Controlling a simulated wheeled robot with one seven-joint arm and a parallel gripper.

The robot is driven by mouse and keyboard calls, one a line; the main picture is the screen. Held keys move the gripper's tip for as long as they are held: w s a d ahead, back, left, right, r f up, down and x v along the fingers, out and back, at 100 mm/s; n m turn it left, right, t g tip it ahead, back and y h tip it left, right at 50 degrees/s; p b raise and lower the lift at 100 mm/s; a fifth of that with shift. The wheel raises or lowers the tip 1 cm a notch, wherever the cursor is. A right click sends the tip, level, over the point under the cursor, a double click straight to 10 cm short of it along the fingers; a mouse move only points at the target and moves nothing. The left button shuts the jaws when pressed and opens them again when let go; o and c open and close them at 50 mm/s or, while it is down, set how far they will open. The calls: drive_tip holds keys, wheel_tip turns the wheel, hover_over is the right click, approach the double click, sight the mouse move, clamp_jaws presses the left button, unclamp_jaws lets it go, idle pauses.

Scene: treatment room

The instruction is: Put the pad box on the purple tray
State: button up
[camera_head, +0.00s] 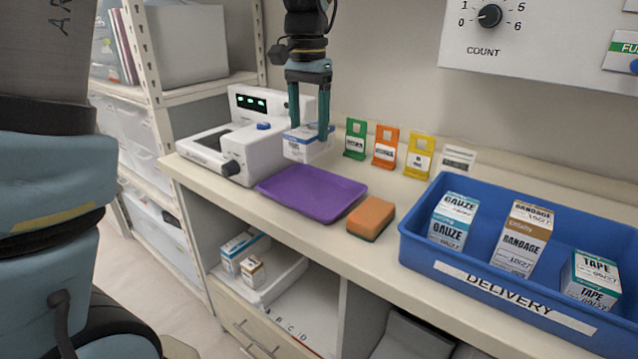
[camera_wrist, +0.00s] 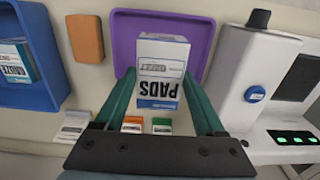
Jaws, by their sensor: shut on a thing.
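The pad box (camera_head: 303,146), white and blue, hangs between the fingers of my gripper (camera_head: 309,124) above the back edge of the counter area by the purple tray. The wrist view shows its "PADS" label (camera_wrist: 160,75) upside down between the two green fingers of my gripper (camera_wrist: 160,92). My gripper is shut on the box. The purple tray (camera_head: 312,192) lies empty on the counter, in front of and below the box. In the wrist view the tray (camera_wrist: 125,45) shows behind the box, which hides part of it.
A white device (camera_head: 255,150) stands left of the tray. An orange sponge (camera_head: 370,218) lies right of it. A blue delivery bin (camera_head: 425,253) with several boxes fills the right side. Green, orange and yellow card holders (camera_head: 386,147) stand along the wall.

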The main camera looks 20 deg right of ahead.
drive_tip(key=shift+w+d+f, duration=0.2)
wheel_tip(320, 180, down, 10)
drive_tip(key=shift+r+p, duration=0.25)
drive_tip(key=shift+p, duration=0.35)
drive_tip(key=shift+f, duration=0.2)
drive_tip(key=o, duration=1.4)
wheel_tip(320, 180, up, 12)
drive_tip(key=shift+r+b, duration=0.2)
drive_tip(key=shift+b, duration=0.3)
